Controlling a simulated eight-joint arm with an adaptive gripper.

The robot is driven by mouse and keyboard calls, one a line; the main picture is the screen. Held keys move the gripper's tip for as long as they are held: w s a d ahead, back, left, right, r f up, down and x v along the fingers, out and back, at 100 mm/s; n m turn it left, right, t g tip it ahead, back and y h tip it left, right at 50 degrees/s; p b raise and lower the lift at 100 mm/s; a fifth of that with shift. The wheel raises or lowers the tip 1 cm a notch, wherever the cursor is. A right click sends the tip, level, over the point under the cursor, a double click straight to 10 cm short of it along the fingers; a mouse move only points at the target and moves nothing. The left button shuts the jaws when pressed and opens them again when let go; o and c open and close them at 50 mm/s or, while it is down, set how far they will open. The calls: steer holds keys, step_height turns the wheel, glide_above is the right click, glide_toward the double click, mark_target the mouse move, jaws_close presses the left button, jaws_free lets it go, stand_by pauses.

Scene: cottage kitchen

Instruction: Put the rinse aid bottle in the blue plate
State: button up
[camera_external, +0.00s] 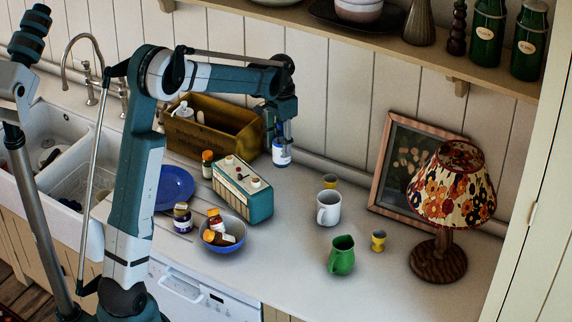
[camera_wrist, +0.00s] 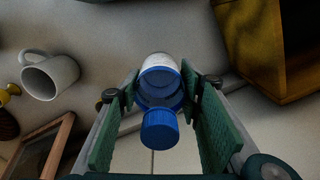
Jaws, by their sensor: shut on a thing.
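A bottle with a white and blue body and a blue cap, which I take as the rinse aid bottle (camera_external: 282,156), is held in my gripper (camera_external: 279,136), above the counter right of the wooden box. The wrist view shows the bottle (camera_wrist: 160,118) between the two green-padded fingers (camera_wrist: 158,92), cap toward the camera. Its label is not readable. The blue plate (camera_external: 176,186) lies on the counter near the sink, partly hidden behind my arm. My gripper is well to the right of the plate and above counter height.
A wooden box (camera_external: 216,123) is behind. A white mug (camera_external: 328,208), green pitcher (camera_external: 342,256) and lamp (camera_external: 447,205) are right.

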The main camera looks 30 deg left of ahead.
mark_target(274, 141)
steer(key=shift+s+d+f+n+b, duration=0.1)
steer(key=shift+d+n+b, duration=0.1)
steer(key=shift+n, duration=0.3)
steer(key=shift+s+d+f+n+b, duration=0.1)
steer(key=shift+n+b, duration=0.1)
steer(key=shift+n, duration=0.3)
steer(key=shift+s+r, duration=0.1)
steer(key=shift+r, duration=0.05)
steer(key=shift+s+a+r+m+p, duration=0.4)
steer(key=shift+s+a+r+p, duration=0.25)
steer(key=shift+s+a+r, duration=0.25)
steer(key=s+a+r+m+p, duration=0.5)
steer(key=s+a+r, duration=0.2)
steer(key=s+a, duration=0.15)
steer(key=s+a+f+m+p, duration=0.15)
steer(key=s+a+m, duration=0.25)
steer(key=a, duration=0.6)
steer(key=s+a+f+m+p, duration=0.1)
steer(key=s+a+f+m, duration=0.2)
steer(key=a, duration=0.7)
steer(key=s+a+f+m+p, duration=0.1)
steer(key=s+a+m, duration=0.2)
steer(key=s, duration=0.5)
steer(key=shift+s+a+m+p, duration=0.25)
steer(key=shift+m+p, duration=0.1)
steer(key=shift+m, duration=0.35)
